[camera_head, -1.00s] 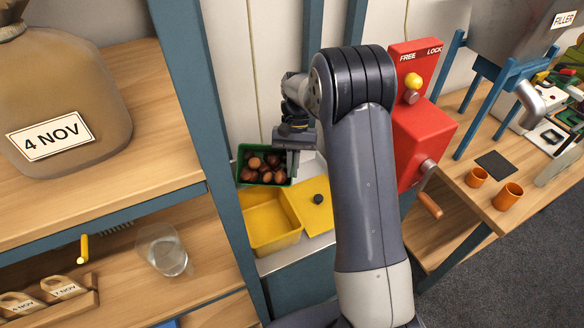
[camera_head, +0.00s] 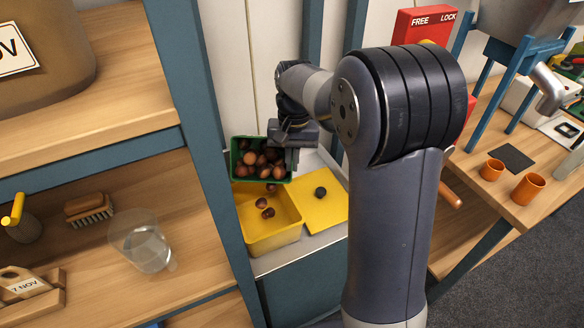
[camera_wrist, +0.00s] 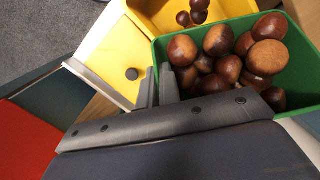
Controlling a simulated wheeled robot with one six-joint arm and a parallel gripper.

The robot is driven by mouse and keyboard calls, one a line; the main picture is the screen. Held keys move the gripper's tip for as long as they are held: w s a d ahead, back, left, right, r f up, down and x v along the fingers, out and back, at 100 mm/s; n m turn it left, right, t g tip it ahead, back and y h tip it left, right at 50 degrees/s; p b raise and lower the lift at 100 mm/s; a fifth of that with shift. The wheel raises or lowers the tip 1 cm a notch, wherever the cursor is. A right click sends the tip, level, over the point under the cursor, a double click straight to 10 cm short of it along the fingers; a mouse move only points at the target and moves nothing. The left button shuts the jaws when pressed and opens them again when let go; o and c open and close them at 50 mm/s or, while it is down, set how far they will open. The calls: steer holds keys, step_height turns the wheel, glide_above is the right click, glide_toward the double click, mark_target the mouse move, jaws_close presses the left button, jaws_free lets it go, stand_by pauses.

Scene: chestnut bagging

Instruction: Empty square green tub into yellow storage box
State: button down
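The square green tub (camera_head: 234,157) is full of brown chestnuts and tilts over the yellow storage box (camera_head: 274,241) in the head view. My gripper (camera_head: 290,158) is shut on the tub's right wall. In the wrist view, the fingers (camera_wrist: 158,88) pinch the wall of the green tub (camera_wrist: 222,27). Several chestnuts (camera_head: 266,207) are below the tub, over or in the yellow box; some look to be falling. The yellow box (camera_wrist: 165,12) also shows beyond the tub in the wrist view, with chestnuts there.
A yellow lid (camera_head: 321,205) with a dark knob lies right of the box on the pale surface. A blue post (camera_head: 205,140) stands close on the left. A clear glass (camera_head: 143,245) and brush (camera_head: 89,208) are on the lower shelf. Orange cups (camera_head: 528,187) stand on the right bench.

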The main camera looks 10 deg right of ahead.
mark_target(291, 180)
steer(key=shift+s+a+f+t+h+b, duration=0.15)
steer(key=shift+t+b, duration=0.25)
steer(key=shift+b, duration=0.7)
steer(key=shift+s+d+f+t+h+b, duration=0.15)
steer(key=shift+t+b, duration=0.25)
steer(key=shift+b, duration=0.75)
steer(key=shift+s+a+f+t+b, duration=0.1)
steer(key=shift+f+t+b, duration=0.25)
steer(key=shift+b, duration=0.75)
steer(key=t+b, duration=0.2)
steer(key=b, duration=0.4)
steer(key=s+f+t+h+b, duration=0.1)
steer(key=t+b, duration=0.1)
steer(key=b, duration=0.3)
steer(key=shift+s+a+f+b, duration=0.15)
steer(key=shift+s+b, duration=0.05)
steer(key=shift+b, duration=0.15)
steer(key=t+b, duration=0.1)
steer(key=b, duration=0.2)
steer(key=s+t+b, duration=0.1)
steer(key=b, duration=0.1)
steer(key=shift+a+f+b, duration=0.15)
steer(key=shift+f+b, duration=0.05)
steer(key=shift+b, duration=0.2)
steer(key=shift+s+r+t+h+b, duration=0.15)
steer(key=shift+t+h+b, duration=0.4)
steer(key=shift+b, duration=0.55)
steer(key=shift+r+t+b, duration=0.15)
steer(key=shift+t+b, duration=0.15)
